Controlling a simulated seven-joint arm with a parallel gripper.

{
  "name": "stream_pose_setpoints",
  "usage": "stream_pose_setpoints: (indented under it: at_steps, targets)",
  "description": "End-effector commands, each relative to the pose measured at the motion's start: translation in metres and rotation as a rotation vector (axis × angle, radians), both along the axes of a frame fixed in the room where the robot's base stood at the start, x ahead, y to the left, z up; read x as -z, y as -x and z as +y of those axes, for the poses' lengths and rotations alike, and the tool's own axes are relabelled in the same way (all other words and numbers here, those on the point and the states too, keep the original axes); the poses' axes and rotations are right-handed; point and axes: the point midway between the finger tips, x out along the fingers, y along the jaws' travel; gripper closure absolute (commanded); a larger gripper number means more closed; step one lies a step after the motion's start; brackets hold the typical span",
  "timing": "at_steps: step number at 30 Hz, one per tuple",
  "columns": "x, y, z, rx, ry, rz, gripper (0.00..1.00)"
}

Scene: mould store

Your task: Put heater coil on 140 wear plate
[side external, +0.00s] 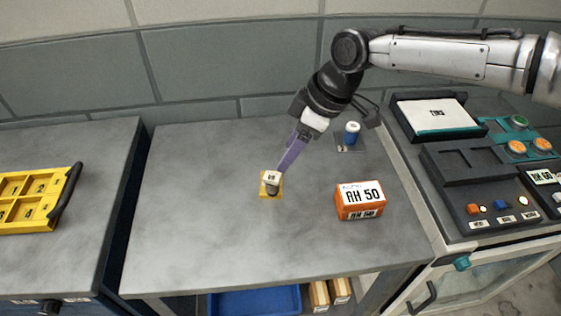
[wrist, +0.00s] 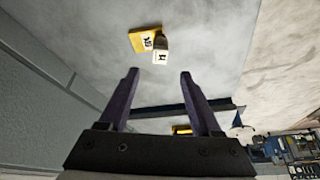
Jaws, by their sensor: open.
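A small, short cylinder (side external: 272,178) with a dark brown-grey side and a white marked top appears to be the heater coil. It stands on or against a yellow square plate (side external: 264,190) with a white label, likely the 140 wear plate; its number is too small to read surely. In the wrist view the cylinder (wrist: 161,54) overlaps the corner of the yellow plate (wrist: 143,36). My gripper (side external: 281,169) points down close to the cylinder. In the wrist view its purple fingers (wrist: 159,73) are apart and empty, with the cylinder just beyond their tips.
An orange box marked RH 50 (side external: 360,202) stands to the right. A blue-and-white cylinder (side external: 352,132) stands on a dark plate behind. A control console (side external: 465,165) lies right, a yellow tray (side external: 38,218) left. The grey bench (side external: 200,240) is clear at front left.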

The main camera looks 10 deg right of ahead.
Motion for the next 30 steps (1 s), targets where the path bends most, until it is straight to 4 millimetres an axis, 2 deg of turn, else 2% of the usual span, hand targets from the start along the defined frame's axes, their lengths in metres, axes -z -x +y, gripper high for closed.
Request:
stream_pose_setpoints:
  at_steps: [1,6,14,17,20,23,26,30]
  targets:
    - [-0.007,0.001,-0.003,0.0,-0.001,-0.002,0.35]
    - [-0.019,0.003,-0.007,0.0,0.0,0.0,0.35]
    - [-0.021,0.003,-0.008,0.0,0.001,0.0,0.35]
    - [-0.026,0.003,-0.015,0.014,-0.001,-0.001,0.35]
    - [-0.043,0.002,-0.04,0.066,-0.003,-0.006,0.35]
    - [-0.069,0.007,-0.084,0.156,-0.006,-0.011,0.35]
    - [-0.095,0.02,-0.138,0.267,-0.009,-0.016,0.35]
    - [-0.119,0.049,-0.208,0.423,-0.012,-0.024,0.35]
